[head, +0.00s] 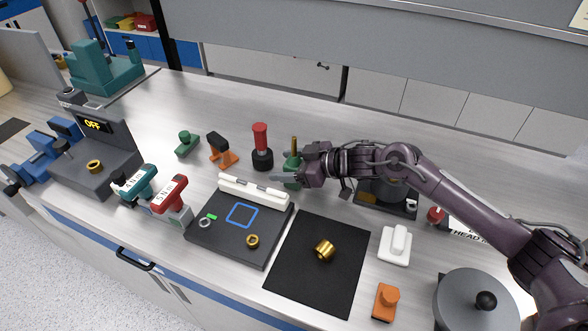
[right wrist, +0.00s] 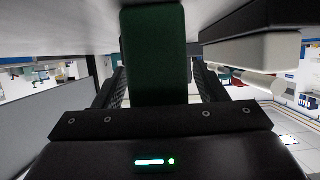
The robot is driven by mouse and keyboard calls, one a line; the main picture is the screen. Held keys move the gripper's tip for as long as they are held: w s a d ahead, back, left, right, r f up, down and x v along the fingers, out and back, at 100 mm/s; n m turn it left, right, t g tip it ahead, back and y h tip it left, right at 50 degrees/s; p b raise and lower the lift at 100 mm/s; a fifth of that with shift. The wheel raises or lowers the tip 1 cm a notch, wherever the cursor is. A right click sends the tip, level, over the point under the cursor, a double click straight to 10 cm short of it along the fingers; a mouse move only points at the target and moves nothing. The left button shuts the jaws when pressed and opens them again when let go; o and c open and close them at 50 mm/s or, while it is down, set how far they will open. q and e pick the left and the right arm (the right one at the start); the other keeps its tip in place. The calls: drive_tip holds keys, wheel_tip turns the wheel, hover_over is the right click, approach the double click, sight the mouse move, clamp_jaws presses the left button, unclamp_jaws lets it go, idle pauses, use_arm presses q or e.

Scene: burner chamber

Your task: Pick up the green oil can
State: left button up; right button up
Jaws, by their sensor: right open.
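The green oil can (head: 291,164) with its thin brass spout stands upright on the metal bench in the head view. My right gripper (head: 284,167) reaches in from the right at the can, with its fingers around the body. In the right wrist view the green can body (right wrist: 153,55) lies between the two open fingers of the gripper (right wrist: 156,80). A gap shows at the finger on the right; contact on the other side is hard to judge. The hand hides part of the can. My left gripper is not in view.
A red-and-black bottle-like object (head: 261,147) stands just left of the can. A dark panel with a white bar (head: 255,191) lies in front. A black mat (head: 318,275) holds a brass part (head: 325,250). A dark tray (head: 372,204) sits under my forearm. The bench behind is clear.

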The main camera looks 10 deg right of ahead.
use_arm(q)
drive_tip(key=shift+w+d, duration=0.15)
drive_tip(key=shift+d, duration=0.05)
use_arm(e)
drive_tip(key=c, duration=1.3)
drive_tip(key=shift+o, duration=0.2)
drive_tip(key=shift+r, duration=0.1)
